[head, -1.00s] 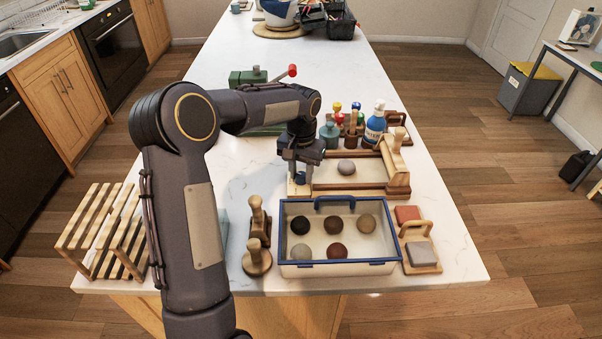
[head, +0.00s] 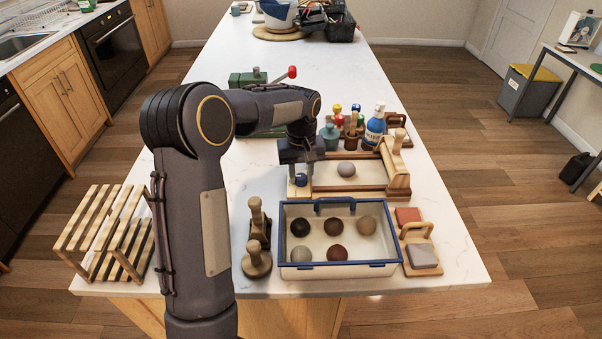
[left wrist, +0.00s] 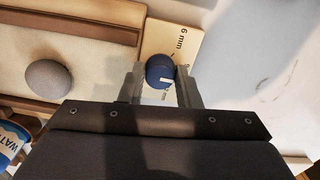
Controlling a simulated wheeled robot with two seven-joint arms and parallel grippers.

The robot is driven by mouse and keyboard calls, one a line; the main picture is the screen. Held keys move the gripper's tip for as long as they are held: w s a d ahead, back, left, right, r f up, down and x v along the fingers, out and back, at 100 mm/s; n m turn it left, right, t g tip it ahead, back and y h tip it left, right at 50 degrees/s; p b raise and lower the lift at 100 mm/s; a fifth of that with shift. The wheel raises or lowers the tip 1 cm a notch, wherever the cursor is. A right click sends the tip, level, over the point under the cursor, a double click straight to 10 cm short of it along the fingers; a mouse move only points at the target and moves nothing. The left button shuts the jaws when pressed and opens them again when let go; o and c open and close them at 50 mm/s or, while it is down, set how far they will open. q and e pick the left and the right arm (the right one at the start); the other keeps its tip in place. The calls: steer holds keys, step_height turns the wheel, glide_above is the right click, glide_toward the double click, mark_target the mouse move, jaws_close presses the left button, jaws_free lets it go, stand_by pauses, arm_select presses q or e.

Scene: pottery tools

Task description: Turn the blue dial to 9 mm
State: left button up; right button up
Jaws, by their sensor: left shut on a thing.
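The blue dial (head: 301,180) sits on the left end of the wooden board (head: 340,188), and in the left wrist view (left wrist: 159,69) it lies between my fingers. My left gripper (head: 300,172) reaches down over it from above and is shut on it. The dial's white mark (left wrist: 166,83) points toward the bottom of the left wrist view. A "6 mm" label (left wrist: 183,42) shows above right of the dial there. Another label ending in "mm" (left wrist: 165,98) shows below it, its number not readable. My right gripper is not in view.
A grey clay ball (head: 347,169) lies on the board, right of the dial. A blue-rimmed tray (head: 340,268) with several balls stands in front. Wooden-handled tools (head: 257,256) stand left of the tray. Bottles, including a water bottle (head: 375,126), stand behind the board.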

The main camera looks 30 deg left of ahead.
mark_target(301, 176)
arm_select(q)
steer(key=shift+r, duration=0.1)
steer(key=o, duration=0.7)
step_height(301, 176, up, 7)
steer(key=shift+r, duration=0.4)
stand_by(0.3)
